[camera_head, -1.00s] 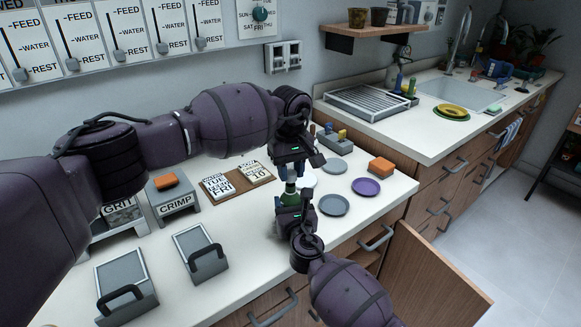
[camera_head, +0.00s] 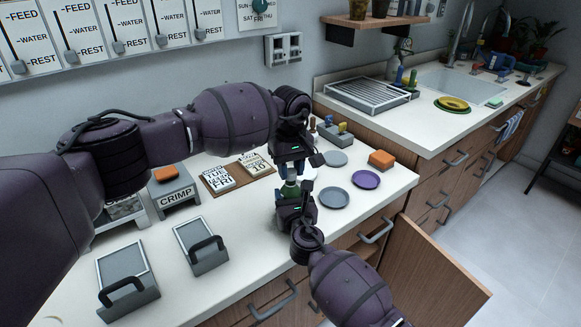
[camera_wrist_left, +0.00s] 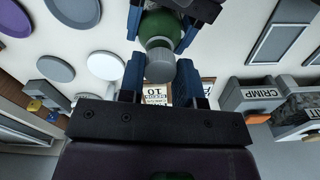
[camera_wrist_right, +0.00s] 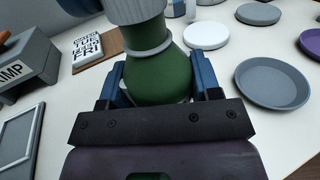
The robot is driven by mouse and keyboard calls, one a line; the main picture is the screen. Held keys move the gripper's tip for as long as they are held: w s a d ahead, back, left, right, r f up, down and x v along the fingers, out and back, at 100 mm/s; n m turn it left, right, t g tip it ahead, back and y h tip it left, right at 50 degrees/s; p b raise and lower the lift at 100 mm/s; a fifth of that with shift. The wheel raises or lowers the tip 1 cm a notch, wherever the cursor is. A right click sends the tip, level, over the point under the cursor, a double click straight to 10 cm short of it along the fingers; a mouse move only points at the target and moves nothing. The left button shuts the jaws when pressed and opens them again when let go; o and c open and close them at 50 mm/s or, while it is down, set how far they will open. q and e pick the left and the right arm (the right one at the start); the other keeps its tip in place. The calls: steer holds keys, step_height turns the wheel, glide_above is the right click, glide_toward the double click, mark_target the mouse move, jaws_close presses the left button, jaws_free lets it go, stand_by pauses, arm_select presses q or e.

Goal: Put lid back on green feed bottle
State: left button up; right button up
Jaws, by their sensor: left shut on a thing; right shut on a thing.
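The green feed bottle (camera_head: 290,189) is upright above the counter, between my two grippers. My right gripper (camera_head: 294,205) is shut on its body; in the right wrist view the green bottle (camera_wrist_right: 158,75) has a pale ring around its neck. My left gripper (camera_head: 290,168) is above it, pointing down, shut on the grey lid (camera_wrist_left: 160,66). The lid also shows at the top of the right wrist view (camera_wrist_right: 135,9), in line with the bottle's neck. It looks at or very near the mouth; I cannot tell whether it is fully seated.
Grey plates (camera_head: 334,197), a purple plate (camera_head: 366,179) and an orange sponge (camera_head: 381,159) lie to the right. The CRIMP box (camera_head: 175,195) and two handled trays (camera_head: 127,270) stand to the left. A cabinet door (camera_head: 440,270) hangs open below the counter.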

arm_select(q)
steer(key=shift+f, duration=0.5)
stand_by(0.4)
steer(key=m, duration=1)
steer(key=o, duration=0.9)
steer(key=shift+f, duration=0.1)
steer(key=shift+r, duration=2.3)
